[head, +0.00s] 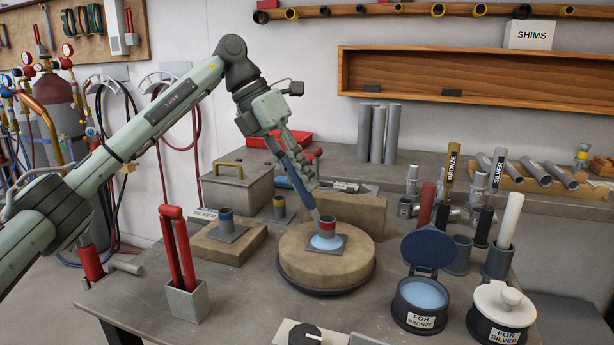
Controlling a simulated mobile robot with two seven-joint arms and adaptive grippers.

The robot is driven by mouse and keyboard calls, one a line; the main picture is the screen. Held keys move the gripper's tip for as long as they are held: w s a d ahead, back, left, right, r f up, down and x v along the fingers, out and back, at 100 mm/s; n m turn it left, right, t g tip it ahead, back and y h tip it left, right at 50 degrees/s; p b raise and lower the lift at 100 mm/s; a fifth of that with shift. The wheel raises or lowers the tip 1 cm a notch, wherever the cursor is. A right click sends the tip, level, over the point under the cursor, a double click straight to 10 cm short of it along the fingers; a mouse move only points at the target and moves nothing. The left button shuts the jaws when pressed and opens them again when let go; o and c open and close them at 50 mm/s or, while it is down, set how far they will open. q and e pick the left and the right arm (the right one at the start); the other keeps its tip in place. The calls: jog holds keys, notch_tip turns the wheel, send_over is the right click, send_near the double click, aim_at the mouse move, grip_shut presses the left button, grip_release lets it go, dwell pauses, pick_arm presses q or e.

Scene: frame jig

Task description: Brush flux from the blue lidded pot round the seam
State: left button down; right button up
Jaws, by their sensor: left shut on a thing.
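My left gripper (290,152) is shut on a blue-handled brush (300,180) and holds it tilted. The brush's lower end is at the left side of a short red-banded tube (327,228). The tube stands on a small square plate on a round turntable (325,270). Pale blue flux (322,243) shows round the tube's foot; its far side is hidden. The blue pot (422,298), labelled FOR BRONZE, has its lid (430,248) raised and pale blue flux inside. The white-lidded pot (500,310), labelled FOR SILVER, is closed. My right gripper is not in view.
Red-handled tongs stand in a grey holder (187,302) at left. A second tube on a plate (226,230) rests on a block. A grey lidded box (238,188) stands behind. Rods labelled BRONZE (451,172) and SILVER (497,170) stand at right. A knob box (305,335) is in front.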

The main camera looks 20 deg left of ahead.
pick_arm(q)
jog(key=shift+a, duration=0.75)
jog(key=shift+w+d, duration=0.15)
jog(key=shift+d, duration=2.45)
notch_tip(320, 180, up, 7)
